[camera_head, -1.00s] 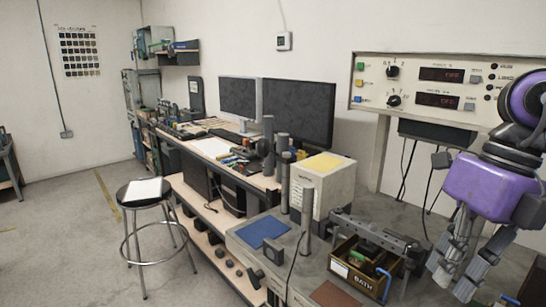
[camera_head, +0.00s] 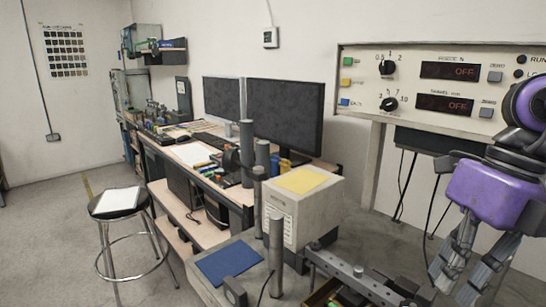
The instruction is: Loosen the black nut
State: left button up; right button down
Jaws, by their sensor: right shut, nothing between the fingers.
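My right gripper (camera_head: 453,287), a purple body with jointed grey fingers, hangs at the right edge, pointing down. It is shut and empty. A grey perforated lever bar (camera_head: 335,268) lies at the bottom, to the left of the fingers. A small dark piece (camera_head: 358,271) sits on the bar, and more dark parts (camera_head: 405,284) are near its right end. I cannot tell whether any of these is the black nut. The lower part of the bar's frame is cut off by the picture edge. My left gripper is not in view.
A control panel (camera_head: 430,62) with knobs and red displays stands behind the gripper. Grey posts (camera_head: 276,250), a white box (camera_head: 300,215) and a blue mat (camera_head: 228,262) are left of the bar. A stool (camera_head: 116,205) stands on open floor at left.

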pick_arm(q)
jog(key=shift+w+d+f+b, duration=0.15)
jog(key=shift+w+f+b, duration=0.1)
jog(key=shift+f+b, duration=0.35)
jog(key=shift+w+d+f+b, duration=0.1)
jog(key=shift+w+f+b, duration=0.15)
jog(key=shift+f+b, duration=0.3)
pick_arm(e)
notch_tip(320, 180, down, 5)
jog(key=shift+w+f, duration=0.1)
jog(key=shift+f, duration=0.05)
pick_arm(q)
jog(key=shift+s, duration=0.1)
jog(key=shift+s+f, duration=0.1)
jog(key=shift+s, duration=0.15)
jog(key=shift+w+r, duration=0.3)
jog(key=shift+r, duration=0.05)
pick_arm(e)
jog(key=shift+w+a, duration=0.15)
jog(key=shift+a, duration=0.4)
pick_arm(q)
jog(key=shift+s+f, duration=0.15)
jog(key=shift+p, duration=0.3)
pick_arm(e)
jog(key=shift+w, duration=0.1)
